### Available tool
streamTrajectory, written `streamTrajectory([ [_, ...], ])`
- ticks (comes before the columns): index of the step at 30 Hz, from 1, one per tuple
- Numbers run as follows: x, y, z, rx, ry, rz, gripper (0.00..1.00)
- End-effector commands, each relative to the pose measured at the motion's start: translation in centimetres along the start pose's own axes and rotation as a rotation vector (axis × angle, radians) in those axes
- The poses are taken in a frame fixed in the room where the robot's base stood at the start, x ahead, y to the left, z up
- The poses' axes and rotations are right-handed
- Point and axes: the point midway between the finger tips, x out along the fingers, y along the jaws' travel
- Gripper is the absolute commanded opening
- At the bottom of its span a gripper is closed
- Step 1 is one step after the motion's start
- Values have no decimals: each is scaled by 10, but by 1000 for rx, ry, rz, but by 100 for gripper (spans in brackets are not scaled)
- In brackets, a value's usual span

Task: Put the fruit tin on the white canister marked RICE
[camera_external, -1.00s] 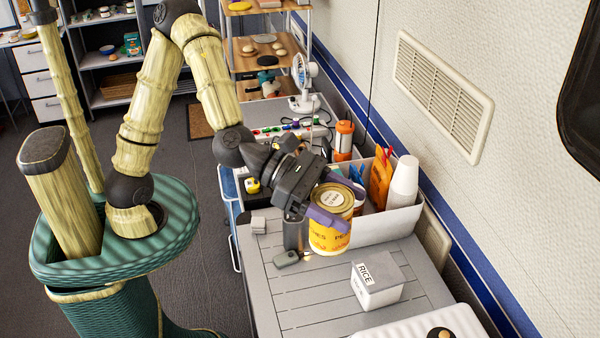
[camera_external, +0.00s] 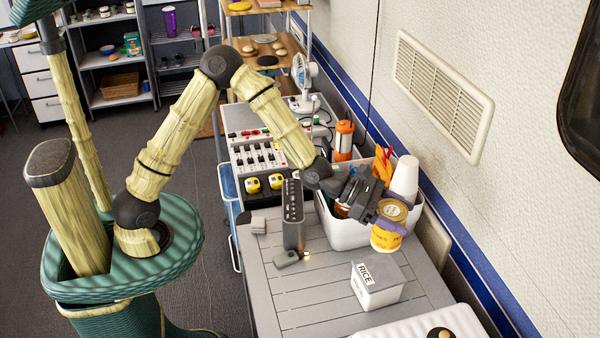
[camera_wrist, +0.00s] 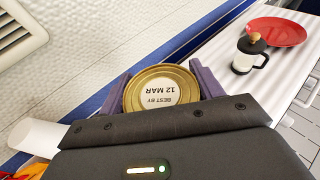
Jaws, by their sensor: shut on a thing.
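The fruit tin (camera_external: 387,237) is yellow with a gold lid. My gripper (camera_external: 391,218) is shut on it and holds it upright or nearly so, in front of the white bin's right end. In the wrist view the tin's lid (camera_wrist: 162,88), marked BEST BY 12 MAR, sits between the two purple fingers. The white canister marked RICE (camera_external: 378,290) stands on the grey slatted table, in front of and a little left of the tin in the picture. The tin is apart from the canister. The canister does not show in the wrist view.
A white bin (camera_external: 345,237) with white cups (camera_external: 404,180) stands behind the tin. A dark upright device (camera_external: 293,215) and a small grey-green object (camera_external: 287,258) are at left. A white ribbed surface (camera_external: 400,325) is in front; a French press (camera_wrist: 248,52) and red plate (camera_wrist: 277,32) show in the wrist view.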

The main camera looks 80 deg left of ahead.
Motion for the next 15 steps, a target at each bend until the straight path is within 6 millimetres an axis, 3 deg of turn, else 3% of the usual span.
streamTrajectory([
  [15,5,4,-13,1,-2,-3,27],
])
